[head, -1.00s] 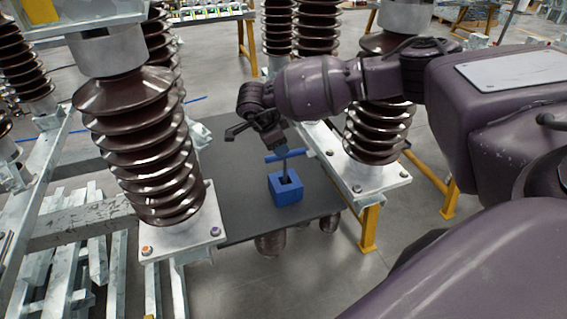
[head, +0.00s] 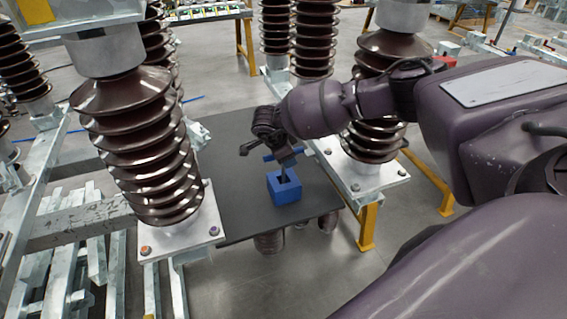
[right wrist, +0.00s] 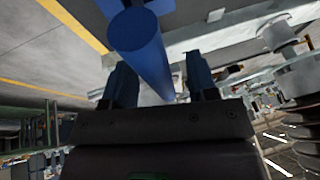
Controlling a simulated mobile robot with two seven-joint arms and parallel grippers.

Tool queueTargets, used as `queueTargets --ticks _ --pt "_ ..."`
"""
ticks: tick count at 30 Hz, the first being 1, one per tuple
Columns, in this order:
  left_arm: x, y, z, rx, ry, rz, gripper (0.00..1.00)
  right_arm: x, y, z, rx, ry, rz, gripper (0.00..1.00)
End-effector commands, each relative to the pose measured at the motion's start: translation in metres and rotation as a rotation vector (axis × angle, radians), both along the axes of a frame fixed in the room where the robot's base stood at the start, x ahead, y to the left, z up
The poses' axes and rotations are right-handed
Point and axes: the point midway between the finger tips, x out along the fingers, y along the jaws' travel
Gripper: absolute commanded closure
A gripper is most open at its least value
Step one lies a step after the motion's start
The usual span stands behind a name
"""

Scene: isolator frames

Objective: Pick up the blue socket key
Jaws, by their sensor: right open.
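The blue socket key (head: 269,157) stands upright, its shaft down in a blue box (head: 286,190) on a dark table. Its blue crossbar shows on both sides of my right gripper (head: 284,158), which hangs right over it and hides its middle. In the right wrist view the key's blue bar (right wrist: 143,45) looms close, end-on. It runs down to between the two spread fingers of the right gripper (right wrist: 160,85), which is open. Whether a finger touches the bar I cannot tell. My left gripper is not in view.
Tall brown ribbed insulators stand close on both sides, one at the left (head: 140,140) and one at the right (head: 372,130) beside my right arm. The dark tabletop (head: 235,200) is bare around the box. Yellow legs (head: 368,228) stand at the right.

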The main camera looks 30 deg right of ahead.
Motion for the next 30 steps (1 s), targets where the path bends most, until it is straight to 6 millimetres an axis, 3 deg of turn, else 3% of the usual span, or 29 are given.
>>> queueTargets --ticks 3,13,23,30 --pt "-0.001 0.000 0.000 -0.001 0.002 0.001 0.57 0.000 0.000 0.000 0.000 0.000 0.000 0.49" --pt "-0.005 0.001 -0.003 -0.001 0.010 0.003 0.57 0.000 0.000 0.000 0.000 0.000 0.000 0.99" --pt "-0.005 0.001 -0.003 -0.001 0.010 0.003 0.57 0.001 0.000 0.003 0.000 -0.002 0.000 1.00" --pt "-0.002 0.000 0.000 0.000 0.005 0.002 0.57 0.002 0.000 0.033 0.001 -0.007 0.000 1.00"
